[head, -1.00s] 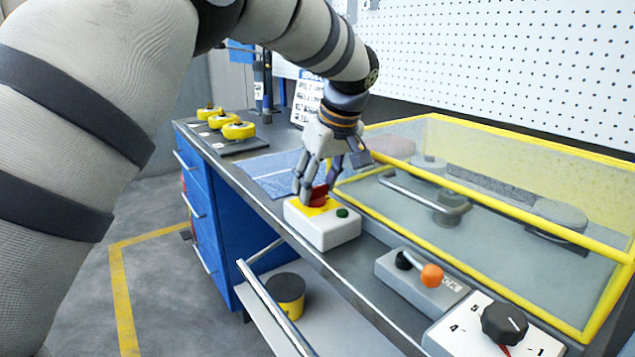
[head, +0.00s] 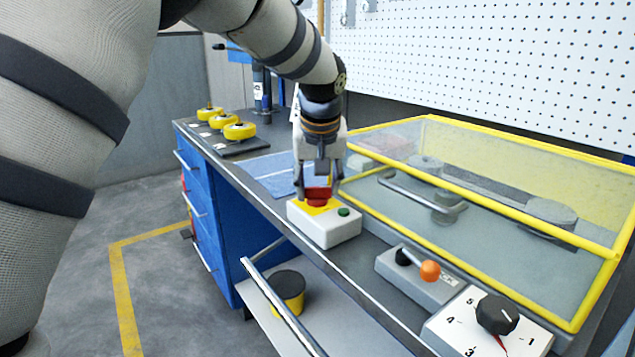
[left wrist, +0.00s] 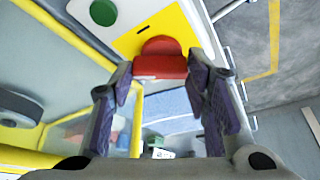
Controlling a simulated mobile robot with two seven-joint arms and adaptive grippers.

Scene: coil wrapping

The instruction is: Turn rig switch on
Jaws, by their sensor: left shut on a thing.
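My right gripper is not in view.
A yellow-framed clear guard (head: 480,200) covers the rig behind the box. A grey box with an orange-knobbed lever (head: 429,270) and a black dial (head: 497,313) lie to the right. Several yellow rolls (head: 238,130) lie at the far left. A blue cloth (head: 272,172) lies behind the box.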

